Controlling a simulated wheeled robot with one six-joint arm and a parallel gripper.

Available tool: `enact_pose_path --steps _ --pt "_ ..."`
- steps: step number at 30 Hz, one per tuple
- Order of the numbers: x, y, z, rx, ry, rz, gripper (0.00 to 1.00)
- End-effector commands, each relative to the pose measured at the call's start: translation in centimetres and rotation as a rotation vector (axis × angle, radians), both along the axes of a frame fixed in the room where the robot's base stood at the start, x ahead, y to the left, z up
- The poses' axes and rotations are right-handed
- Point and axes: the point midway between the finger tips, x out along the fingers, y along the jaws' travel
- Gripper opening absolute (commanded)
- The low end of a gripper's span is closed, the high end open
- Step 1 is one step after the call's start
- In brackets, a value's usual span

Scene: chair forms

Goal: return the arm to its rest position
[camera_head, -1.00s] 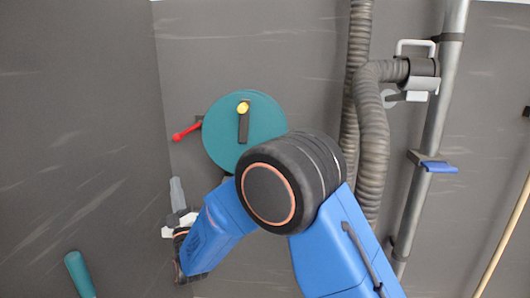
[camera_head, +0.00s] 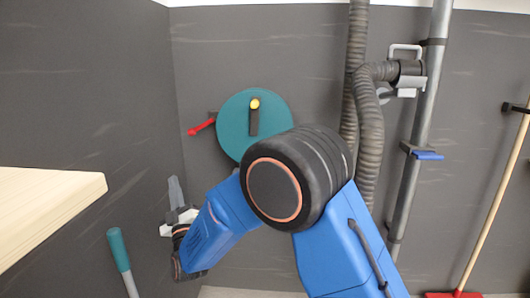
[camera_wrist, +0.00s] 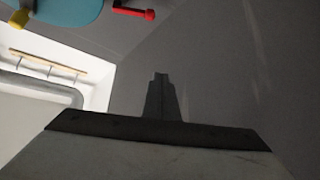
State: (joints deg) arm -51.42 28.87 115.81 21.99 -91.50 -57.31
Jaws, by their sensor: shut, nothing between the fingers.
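My arm is blue with a large black joint and is bent in the middle of the head view. My gripper (camera_head: 174,182) is at the lower left of that view, with its fingers together and pointing up. In the wrist view the shut gripper (camera_wrist: 160,80) points away with nothing between its fingers. It is apart from the teal disc (camera_head: 237,140) on the grey wall. The lower right of the disc is hidden behind my arm's joint.
A red lever (camera_head: 202,127) sticks out left of the disc. A pale wooden board (camera_head: 45,210) juts in at the left, above a teal-handled tool (camera_head: 118,250). A ribbed hose (camera_head: 370,140) and grey pipe (camera_head: 415,150) run down the wall. A broom (camera_head: 495,205) is at the far right.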

Motion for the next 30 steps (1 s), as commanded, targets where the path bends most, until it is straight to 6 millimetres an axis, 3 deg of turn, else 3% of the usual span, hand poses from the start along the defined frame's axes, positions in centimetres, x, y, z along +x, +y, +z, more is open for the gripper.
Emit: enact_pose_path --steps 8,14,23,30 --pt "1.9 -2.5 1.5 -0.004 0.081 0.020 0.00" --pt "3.6 -5.6 2.8 -0.008 0.176 0.041 0.00" --pt "5.5 -14.1 4.8 -0.008 0.427 0.073 0.00" --pt "4.6 -21.9 5.0 0.005 0.646 0.073 0.00"
